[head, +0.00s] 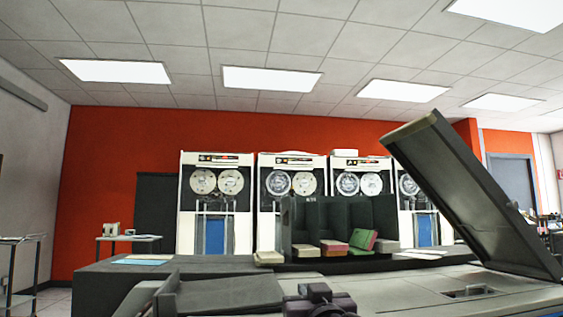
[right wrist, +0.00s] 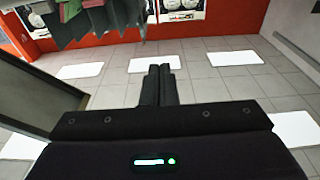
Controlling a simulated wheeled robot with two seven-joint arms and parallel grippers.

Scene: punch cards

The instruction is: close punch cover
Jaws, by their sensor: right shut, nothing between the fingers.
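The punch cover (head: 470,190) is a dark grey lid, raised and tilted up to the left above the punch machine (head: 400,288) at the right of the head view. Its lower end meets the machine top at the far right. A dark panel, which looks like the cover (right wrist: 35,95), shows at the left of the right wrist view. My right gripper (head: 318,292) is low in the middle of the head view, left of the cover and apart from it. In the right wrist view its fingers (right wrist: 158,80) are together and empty. My left gripper is not in view.
A dark card rack (head: 340,222) with pink, green and cream card stacks stands behind the machine. White tape cabinets (head: 215,205) line the orange wall. A side table (head: 128,240) and a cart (head: 20,242) are at the left. A recess (head: 468,291) shows beneath the raised cover.

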